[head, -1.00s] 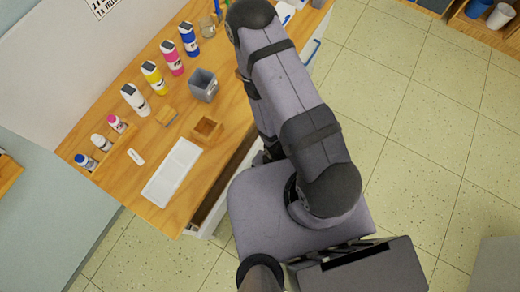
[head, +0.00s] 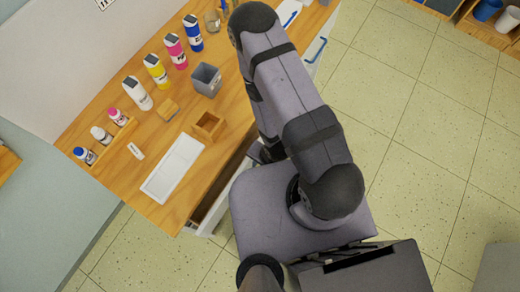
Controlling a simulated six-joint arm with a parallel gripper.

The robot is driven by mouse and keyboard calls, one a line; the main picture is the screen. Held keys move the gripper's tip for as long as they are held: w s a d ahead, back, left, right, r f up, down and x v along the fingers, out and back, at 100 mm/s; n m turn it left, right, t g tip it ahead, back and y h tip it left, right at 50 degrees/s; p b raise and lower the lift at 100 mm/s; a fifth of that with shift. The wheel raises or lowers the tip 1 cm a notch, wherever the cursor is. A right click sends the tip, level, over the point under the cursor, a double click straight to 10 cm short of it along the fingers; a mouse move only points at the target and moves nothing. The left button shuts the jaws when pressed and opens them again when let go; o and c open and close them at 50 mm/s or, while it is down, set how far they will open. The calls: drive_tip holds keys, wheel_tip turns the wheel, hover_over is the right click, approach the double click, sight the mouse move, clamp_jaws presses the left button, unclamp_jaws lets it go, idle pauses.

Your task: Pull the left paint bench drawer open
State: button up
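The left paint bench drawer (head: 222,200) is part-way open at the near edge of the wooden paint bench (head: 165,212). Its white front stands out from the bench, with a dark gap and a strip of the inside showing behind it. My arm reaches over the drawer's right part and hides its handle. Dark parts of my gripper (head: 268,152) show beside the drawer's far end, mostly covered by my arm. The fingers are hidden, so I cannot see whether they are shut on the handle.
A white tray (head: 172,168), a small wooden box (head: 208,125), a grey cup (head: 206,79) and several paint bottles (head: 156,70) stand on the bench. Another white front with a blue handle (head: 316,50) is farther right. The tiled floor (head: 420,130) at right is clear.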

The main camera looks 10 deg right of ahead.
drive_tip(key=shift+w+a+f+p, duration=0.15)
drive_tip(key=shift+f+p, duration=0.05)
drive_tip(key=shift+f, duration=0.7)
drive_tip(key=shift+w+a+f+p, duration=0.1)
drive_tip(key=shift+f+p, duration=0.05)
drive_tip(key=shift+f, duration=0.75)
clamp_jaws()
